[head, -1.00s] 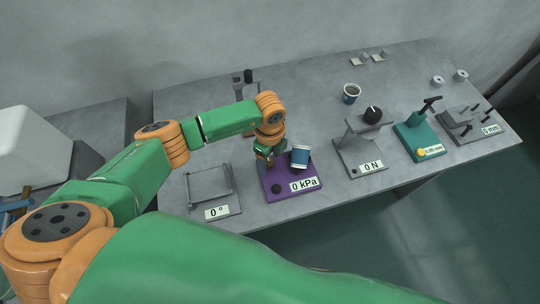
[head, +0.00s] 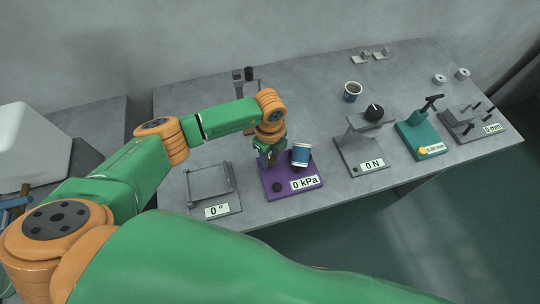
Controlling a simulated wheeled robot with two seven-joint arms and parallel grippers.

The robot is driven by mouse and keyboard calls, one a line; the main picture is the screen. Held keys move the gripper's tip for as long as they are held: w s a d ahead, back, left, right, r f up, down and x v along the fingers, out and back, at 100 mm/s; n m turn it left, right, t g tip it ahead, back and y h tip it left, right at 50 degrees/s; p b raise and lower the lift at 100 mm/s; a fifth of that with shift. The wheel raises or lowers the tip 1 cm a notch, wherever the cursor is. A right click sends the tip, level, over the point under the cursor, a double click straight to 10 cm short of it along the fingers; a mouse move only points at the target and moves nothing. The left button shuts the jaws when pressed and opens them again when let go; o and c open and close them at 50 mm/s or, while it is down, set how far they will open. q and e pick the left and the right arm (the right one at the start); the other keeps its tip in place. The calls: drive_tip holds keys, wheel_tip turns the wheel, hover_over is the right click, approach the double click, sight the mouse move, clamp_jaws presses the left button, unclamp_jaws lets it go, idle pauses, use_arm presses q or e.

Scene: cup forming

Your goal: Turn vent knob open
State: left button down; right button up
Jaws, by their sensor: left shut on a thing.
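The purple pressure station (head: 311,196) stands at the front middle of the table, with a "0 kPa" label (head: 304,183). My left gripper (head: 270,163) points down at the back left of the station and is shut on a small part there, which looks like the vent knob. The fingers and wrist hide most of that part, so its turn angle cannot be read. A black round knob or button (head: 277,187) at the station's front left is untouched. My right gripper is out of view.
A "0°" station (head: 232,205) is close on the left. The "0 N" station (head: 362,157), green station (head: 421,142) and "0 mm" station (head: 471,124) stand to the right. A dark-filled cup (head: 352,92) is behind. The table's front edge is near.

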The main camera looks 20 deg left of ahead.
use_arm(q)
drive_tip(key=m+b, duration=0.2)
drive_tip(key=m, duration=0.2)
drive_tip(key=shift+s+f, duration=0.1)
drive_tip(key=shift+f, duration=0.1)
drive_tip(key=m+b, duration=0.2)
drive_tip(key=m, duration=0.2)
drive_tip(key=m+b, duration=0.3)
drive_tip(key=m, duration=0.1)
drive_tip(key=shift+a+m, duration=0.1)
drive_tip(key=shift+m, duration=0.2)
drive_tip(key=shift+r+m+b, duration=0.1)
drive_tip(key=shift+m+b, duration=1.55)
drive_tip(key=shift+m, duration=0.35)
drive_tip(key=c, duration=0.5)
unclamp_jaws()
drive_tip(key=shift+r, duration=0.1)
